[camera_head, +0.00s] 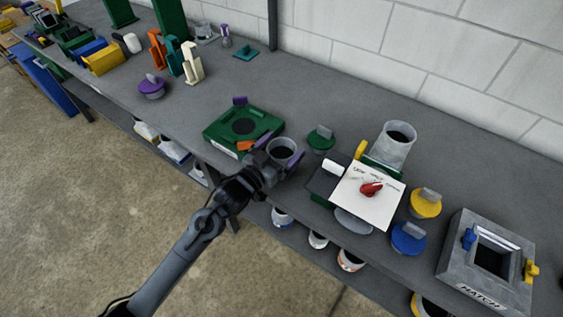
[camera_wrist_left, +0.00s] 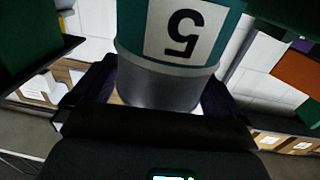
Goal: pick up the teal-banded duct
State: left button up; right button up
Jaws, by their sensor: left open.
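The teal-banded duct (camera_wrist_left: 180,40) fills the upper middle of the left wrist view. It has a teal band, a white label with an upside-down 5, and a plain grey end. In the head view its grey round open top (camera_head: 283,148) shows at the bench's front edge; the band is hidden there. My left gripper (camera_head: 276,158) is open, with its purple-tipped fingers on either side of the duct. Whether either finger touches it I cannot tell. My right gripper is out of view.
A green tray (camera_head: 215,133) with a dark round pad lies left of the duct, and a green knobbed disc (camera_head: 321,138) lies right. Further right are another grey duct (camera_head: 393,150), a white card (camera_head: 352,201) with a red knob, and a grey hatch box (camera_head: 455,262).

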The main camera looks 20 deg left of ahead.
pick_arm(q)
jog(key=shift+c, duration=0.2)
jog(key=c, duration=1.3)
jog(key=shift+r, duration=0.1)
